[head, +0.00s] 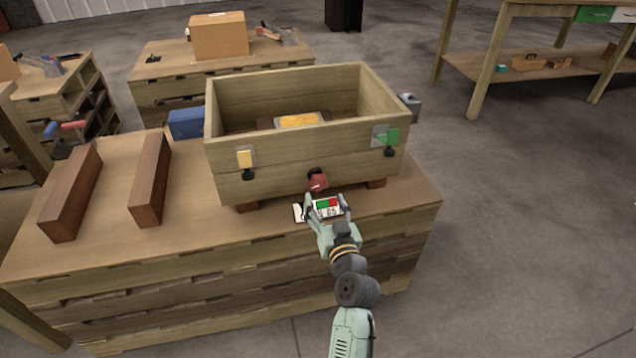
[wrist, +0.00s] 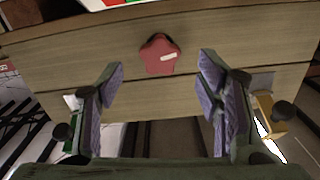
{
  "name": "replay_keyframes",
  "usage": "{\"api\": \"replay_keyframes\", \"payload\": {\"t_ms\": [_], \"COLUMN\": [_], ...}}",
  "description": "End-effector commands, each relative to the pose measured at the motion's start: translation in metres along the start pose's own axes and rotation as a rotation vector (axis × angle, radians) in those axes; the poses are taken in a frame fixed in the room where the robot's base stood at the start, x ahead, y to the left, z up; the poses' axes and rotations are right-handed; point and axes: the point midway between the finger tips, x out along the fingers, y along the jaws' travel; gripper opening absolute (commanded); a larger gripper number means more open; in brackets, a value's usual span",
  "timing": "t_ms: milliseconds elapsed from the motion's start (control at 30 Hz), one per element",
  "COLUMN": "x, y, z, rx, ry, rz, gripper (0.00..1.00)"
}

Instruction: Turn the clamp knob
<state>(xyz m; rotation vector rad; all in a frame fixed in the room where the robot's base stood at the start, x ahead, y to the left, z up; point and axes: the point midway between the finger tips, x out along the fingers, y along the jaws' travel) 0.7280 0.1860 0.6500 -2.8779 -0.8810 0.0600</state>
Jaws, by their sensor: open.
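A red star-shaped knob (head: 318,181) with a white mark sits low on the front wall of a wooden box (head: 290,163); it also shows in the wrist view (wrist: 158,55). My gripper (head: 327,201) is open and empty in front of the knob. In the wrist view my open fingers (wrist: 161,78) stand to either side of the knob, with the knob a little beyond the tips. I see no contact with it.
A yellow plate (head: 245,159) and a green plate (head: 388,138), each with a black knob below, are on the box front. A small red-and-green panel (head: 328,208) lies near my fingers. Two brown blocks (head: 152,178) lie on the bench left of the box.

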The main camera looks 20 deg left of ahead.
Motion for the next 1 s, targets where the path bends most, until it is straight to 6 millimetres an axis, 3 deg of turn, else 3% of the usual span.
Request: {"api": "replay_keyframes", "payload": {"t_ms": [200, 400, 800, 1000], "x": [0.044, 0.069, 0.076, 0.076], "y": [-0.001, 0.000, 0.000, 0.000], "z": [-0.004, -0.002, 0.000, 0.000], "rx": [0.002, 0.002, 0.003, 0.003], "ry": [0.000, 0.000, 0.000, 0.000], "rz": [-0.003, 0.000, 0.000, 0.000], "gripper": [0.60, 0.60, 0.60, 0.46]}}
